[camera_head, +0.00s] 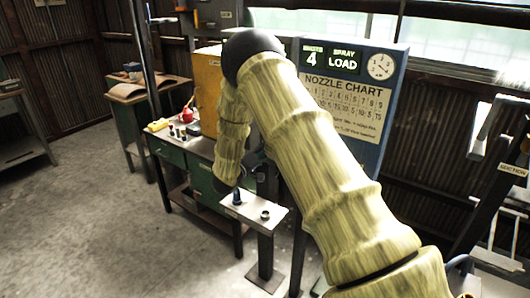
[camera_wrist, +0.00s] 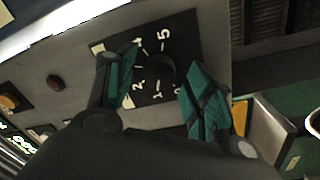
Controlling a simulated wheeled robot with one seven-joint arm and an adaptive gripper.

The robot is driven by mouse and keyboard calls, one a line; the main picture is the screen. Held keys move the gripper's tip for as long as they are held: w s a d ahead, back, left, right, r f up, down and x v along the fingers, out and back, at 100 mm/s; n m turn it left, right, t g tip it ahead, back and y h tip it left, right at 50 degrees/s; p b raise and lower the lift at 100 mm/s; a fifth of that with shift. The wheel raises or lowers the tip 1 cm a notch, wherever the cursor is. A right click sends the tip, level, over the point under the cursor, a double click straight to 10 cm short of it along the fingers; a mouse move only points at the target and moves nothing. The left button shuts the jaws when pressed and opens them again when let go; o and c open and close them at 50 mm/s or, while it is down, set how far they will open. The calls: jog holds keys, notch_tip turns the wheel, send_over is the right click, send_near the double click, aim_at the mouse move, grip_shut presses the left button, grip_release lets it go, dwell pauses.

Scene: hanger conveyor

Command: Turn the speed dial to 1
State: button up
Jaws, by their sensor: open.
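The speed dial (camera_wrist: 160,72) is a round black knob in the wrist view, on a black square plate (camera_wrist: 184,30) with white numerals. I can read 5, 2 and 1, and part of a 0 near the right finger; others are partly covered. Which number the dial points to is not clear. My gripper (camera_wrist: 161,62) is open, its green-padded fingers on either side of the dial. I cannot tell whether they touch it. In the head view my arm hides the gripper and the dial.
Open floor lies left.

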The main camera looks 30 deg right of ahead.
jog(key=shift+s+a, duration=0.1)
jog(key=v, duration=1.1)
jog(key=shift+a, duration=0.35)
jog(key=shift+s+f, duration=0.1)
jog(key=shift+s, duration=0.05)
jog(key=s+a+f+n+t+y, duration=0.25)
jog(key=s+f+y, duration=0.2)
jog(key=f, duration=0.65)
jog(key=s+a+f+n+t+y, duration=0.1)
jog(key=s+a+f+y, duration=0.4)
jog(key=f, duration=0.6)
jog(key=s+a+f+g+y, duration=0.2)
jog(key=s+f, duration=0.3)
jog(key=s, duration=0.3)
jog(key=s+a+f+g+y, duration=0.2)
jog(key=s+f, duration=0.4)
jog(key=s, duration=0.2)
jog(key=s+a+f+g+y, duration=0.1)
jog(key=s+a+g+y, duration=0.1)
jog(key=s, duration=0.9)
jog(key=s+a+f+m+g+y, duration=0.1)
jog(key=s+a+g+y, duration=0.1)
jog(key=s, duration=1)
jog(key=shift+s+a+f+g, duration=0.15)
jog(key=shift+s+a+g, duration=0.1)
jog(key=shift+a+g, duration=0.65)
